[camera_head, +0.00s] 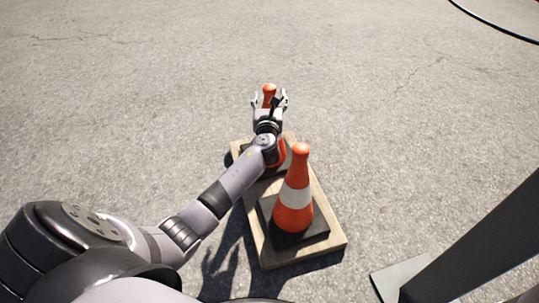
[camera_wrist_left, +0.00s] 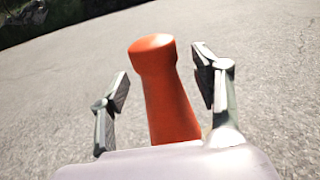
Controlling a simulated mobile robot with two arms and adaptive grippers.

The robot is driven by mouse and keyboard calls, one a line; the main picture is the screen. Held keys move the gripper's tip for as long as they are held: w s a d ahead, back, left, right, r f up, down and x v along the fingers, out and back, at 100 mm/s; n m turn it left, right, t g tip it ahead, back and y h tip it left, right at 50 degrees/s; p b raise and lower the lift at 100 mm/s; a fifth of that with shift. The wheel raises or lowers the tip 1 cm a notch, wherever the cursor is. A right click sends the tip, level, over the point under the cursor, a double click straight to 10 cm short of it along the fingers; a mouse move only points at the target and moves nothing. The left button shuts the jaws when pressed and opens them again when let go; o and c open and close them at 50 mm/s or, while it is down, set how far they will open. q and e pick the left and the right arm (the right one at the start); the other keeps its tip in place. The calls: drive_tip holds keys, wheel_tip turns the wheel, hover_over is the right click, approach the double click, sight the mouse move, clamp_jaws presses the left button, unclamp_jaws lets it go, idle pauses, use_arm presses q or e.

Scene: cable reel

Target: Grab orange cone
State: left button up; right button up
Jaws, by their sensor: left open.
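Two orange cones stand upright on a wooden board (camera_head: 330,241). The near cone (camera_head: 294,214) has a white band and a black square base, and it stands clear of my arm. The far cone (camera_head: 269,90) is mostly hidden behind my left gripper (camera_head: 269,99); its orange top shows between the fingers. In the left wrist view the far cone's top (camera_wrist_left: 167,90) rises between the two open fingers of my left gripper (camera_wrist_left: 161,85). My right gripper is not in view.
A dark slanted beam on a flat grey foot (camera_head: 400,278) stands at the lower right. A black cable (camera_head: 490,22) lies on the ground at the upper right. The cracked pavement around the board is otherwise clear.

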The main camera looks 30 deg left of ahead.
use_arm(q)
drive_tip(key=shift+w+a, duration=0.25)
drive_tip(key=shift+w, duration=0.15)
drive_tip(key=shift+c, duration=0.6)
clamp_jaws()
drive_tip(key=shift+r, duration=0.1)
